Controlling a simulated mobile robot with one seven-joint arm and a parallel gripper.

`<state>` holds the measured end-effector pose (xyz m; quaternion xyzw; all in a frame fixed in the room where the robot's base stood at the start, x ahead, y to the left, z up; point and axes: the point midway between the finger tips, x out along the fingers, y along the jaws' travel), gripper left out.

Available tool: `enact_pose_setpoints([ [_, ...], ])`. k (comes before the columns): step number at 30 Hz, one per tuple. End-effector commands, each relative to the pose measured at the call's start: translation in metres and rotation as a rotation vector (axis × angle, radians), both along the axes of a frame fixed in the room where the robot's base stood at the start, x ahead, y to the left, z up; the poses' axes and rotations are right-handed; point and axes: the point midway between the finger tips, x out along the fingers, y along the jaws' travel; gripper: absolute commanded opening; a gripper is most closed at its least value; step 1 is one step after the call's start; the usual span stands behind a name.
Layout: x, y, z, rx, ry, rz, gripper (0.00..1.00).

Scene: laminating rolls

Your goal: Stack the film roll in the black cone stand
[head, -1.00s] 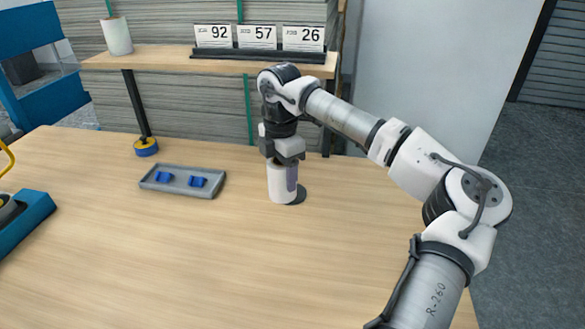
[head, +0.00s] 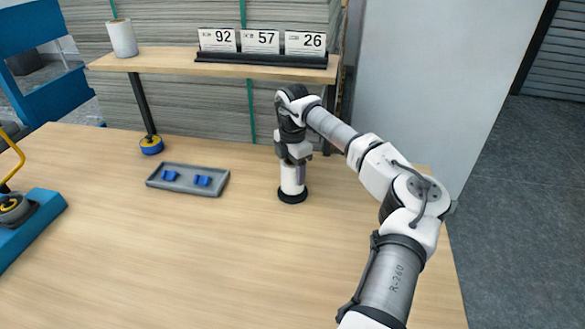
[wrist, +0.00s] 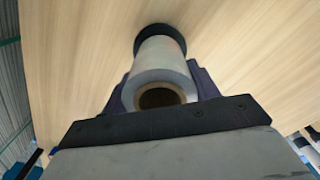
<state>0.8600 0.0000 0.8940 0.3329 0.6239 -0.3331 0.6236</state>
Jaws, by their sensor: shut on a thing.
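The white film roll (head: 291,178) is upright between the fingers of my gripper (head: 294,170), which is shut on it. The black cone stand (head: 292,197) shows as a dark round base directly under the roll, centred on it. In the wrist view the roll (wrist: 158,58) has its open brown core facing the camera, with the stand's dark disc (wrist: 151,31) at its far end. The roll's lower end meets the stand or is very close above it; I cannot tell which. The cone itself is hidden.
A grey tray (head: 187,189) with two blue pieces lies left of the stand. A raised shelf (head: 180,63) behind holds another white roll (head: 122,38) and number cards (head: 260,42). A blue device (head: 30,225) stands at the left. The front of the table is clear.

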Motion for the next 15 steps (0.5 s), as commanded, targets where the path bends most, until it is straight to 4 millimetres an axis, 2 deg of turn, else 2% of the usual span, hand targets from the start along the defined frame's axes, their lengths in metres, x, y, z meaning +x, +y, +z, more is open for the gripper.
enact_pose_setpoints([
  [3,0.000,0.000,-0.008,0.001,-0.001,0.000,0.32],
  [15,0.000,0.000,-0.015,0.001,-0.001,0.000,0.32],
])
